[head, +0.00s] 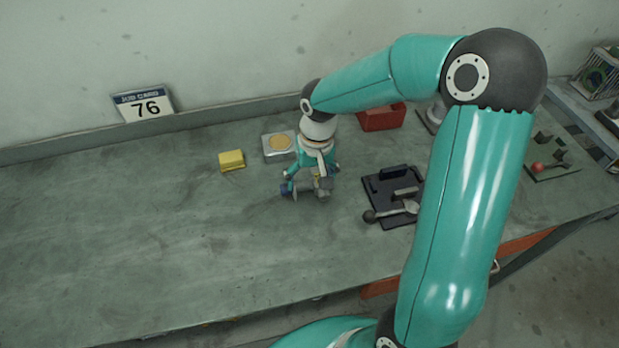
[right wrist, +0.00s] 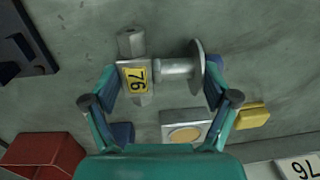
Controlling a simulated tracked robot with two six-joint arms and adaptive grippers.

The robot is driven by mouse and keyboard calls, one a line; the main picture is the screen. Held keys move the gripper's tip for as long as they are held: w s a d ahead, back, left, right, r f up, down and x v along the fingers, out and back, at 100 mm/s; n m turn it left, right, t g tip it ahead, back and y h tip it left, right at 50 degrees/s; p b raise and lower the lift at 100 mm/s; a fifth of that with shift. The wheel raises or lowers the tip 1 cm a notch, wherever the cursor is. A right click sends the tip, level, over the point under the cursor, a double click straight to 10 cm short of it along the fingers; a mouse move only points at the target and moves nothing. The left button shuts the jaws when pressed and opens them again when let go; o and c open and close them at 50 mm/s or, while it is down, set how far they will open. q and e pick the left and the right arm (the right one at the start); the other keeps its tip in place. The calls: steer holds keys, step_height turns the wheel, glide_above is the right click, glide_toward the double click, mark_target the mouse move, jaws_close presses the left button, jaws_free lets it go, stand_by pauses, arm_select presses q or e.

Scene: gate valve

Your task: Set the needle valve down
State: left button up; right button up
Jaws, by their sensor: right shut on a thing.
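The needle valve (right wrist: 137,78) is grey metal with a yellow 76 label, a short stem and a round disc handwheel. In the right wrist view it lies crosswise between my right gripper's fingers (right wrist: 162,82), one at the labelled body and one by the handwheel. In the head view my right gripper (head: 310,180) is low at the workbench (head: 180,240), shut on the valve, which shows under the fingers (head: 322,189). I cannot tell whether the valve touches the bench. My left gripper is not in view.
A grey block with a tan disc (head: 279,146) and a yellow block (head: 231,160) lie behind and left. A black tray (head: 385,190) with parts lies to the right, a red box (head: 381,118) behind. A 76 sign (head: 146,105) stands by the wall. The left bench is clear.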

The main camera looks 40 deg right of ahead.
steer(key=o, duration=1.4)
steer(key=shift+f, duration=0.1)
steer(key=shift+c, duration=0.2)
